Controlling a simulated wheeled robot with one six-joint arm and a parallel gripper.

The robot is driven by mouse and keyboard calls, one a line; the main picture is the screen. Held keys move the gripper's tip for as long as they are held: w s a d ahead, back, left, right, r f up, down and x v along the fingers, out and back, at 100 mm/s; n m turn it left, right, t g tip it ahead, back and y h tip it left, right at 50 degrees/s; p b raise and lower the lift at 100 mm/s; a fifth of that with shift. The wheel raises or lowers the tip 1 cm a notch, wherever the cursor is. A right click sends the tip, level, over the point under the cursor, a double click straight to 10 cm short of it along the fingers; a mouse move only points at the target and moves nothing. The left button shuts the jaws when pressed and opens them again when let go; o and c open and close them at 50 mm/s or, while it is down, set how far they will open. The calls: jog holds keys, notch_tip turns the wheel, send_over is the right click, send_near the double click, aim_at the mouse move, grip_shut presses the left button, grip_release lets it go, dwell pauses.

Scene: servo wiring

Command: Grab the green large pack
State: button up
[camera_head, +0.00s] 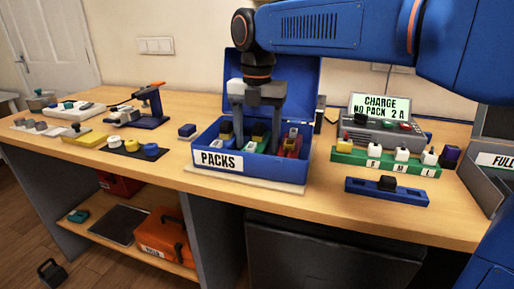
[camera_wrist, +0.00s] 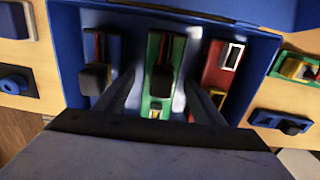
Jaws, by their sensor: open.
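The blue box labelled PACKS (camera_head: 275,167) stands open on the bench with several packs inside. The green large pack (camera_wrist: 165,104) sits upright in the middle of the box, with a black part and red and black wires on top; its top also shows in the head view (camera_head: 259,130). My gripper (camera_head: 257,128) points down into the box from above. Its two open fingers (camera_wrist: 158,88) are on either side of the green pack, one left and one right. Nothing is held. The lower part of the pack is hidden by the box wall in the head view.
A blue pack (camera_wrist: 96,48) is left of the green one and a red pack (camera_wrist: 214,72) is right, both close to the fingers. The raised box lid (camera_head: 302,85) stands behind. A charger (camera_head: 385,130) and a green rack (camera_head: 385,163) are to the right.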

jog(key=shift+c, duration=0.2)
grip_shut()
jog(key=shift+r, duration=0.1)
